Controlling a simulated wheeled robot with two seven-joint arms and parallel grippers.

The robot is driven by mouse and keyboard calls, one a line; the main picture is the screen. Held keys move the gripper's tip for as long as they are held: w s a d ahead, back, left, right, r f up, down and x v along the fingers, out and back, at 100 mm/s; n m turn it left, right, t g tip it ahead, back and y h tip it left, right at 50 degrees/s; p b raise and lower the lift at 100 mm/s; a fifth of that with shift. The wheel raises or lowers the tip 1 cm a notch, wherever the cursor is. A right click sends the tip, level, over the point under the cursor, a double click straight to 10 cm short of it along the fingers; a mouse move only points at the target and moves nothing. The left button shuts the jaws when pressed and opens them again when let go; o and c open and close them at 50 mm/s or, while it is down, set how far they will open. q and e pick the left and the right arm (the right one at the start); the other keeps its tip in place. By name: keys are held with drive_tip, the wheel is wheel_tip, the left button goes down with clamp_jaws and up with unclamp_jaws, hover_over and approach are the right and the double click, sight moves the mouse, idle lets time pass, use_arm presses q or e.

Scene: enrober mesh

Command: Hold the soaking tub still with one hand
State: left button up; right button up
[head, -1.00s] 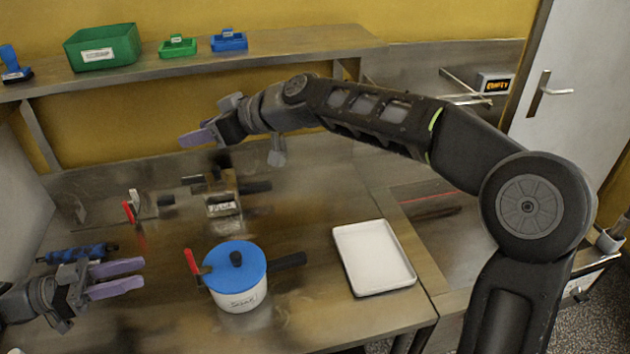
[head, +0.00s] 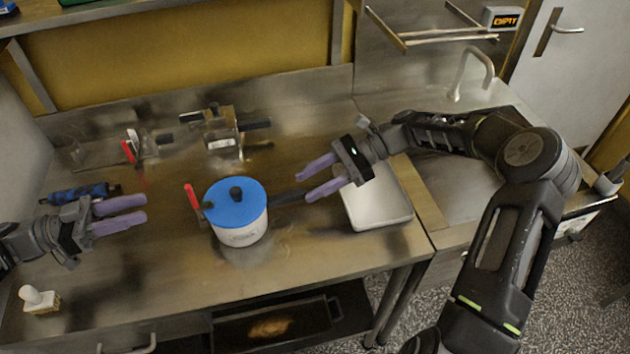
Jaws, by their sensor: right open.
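The soaking tub (head: 240,234) is a white pot with a blue lid (head: 230,205) and a dark knob. It stands upright on the steel worktop. A red-handled item (head: 192,196) is at its left side, and its black handle (head: 286,198) points right. My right gripper (head: 306,184) is open, its purple fingers pointing left at the outer end of that handle; I cannot tell whether they touch it. My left gripper (head: 133,212) is open and empty over the worktop, left of the tub and apart from it.
A white tray (head: 385,222) lies partly under my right arm. A labelled metal fixture (head: 222,142) and a red-handled clamp (head: 128,151) stand behind the tub. A blue tool (head: 75,194) lies beside my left gripper. A white-knobbed brush (head: 38,298) sits front left. The worktop before the tub is clear.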

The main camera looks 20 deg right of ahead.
sight(285, 199)
drive_tip(key=shift+w+d+f, duration=0.1)
drive_tip(key=shift+d+f, duration=0.1)
drive_tip(key=shift+d, duration=0.1)
drive_tip(key=shift+x, duration=3.95)
clamp_jaws()
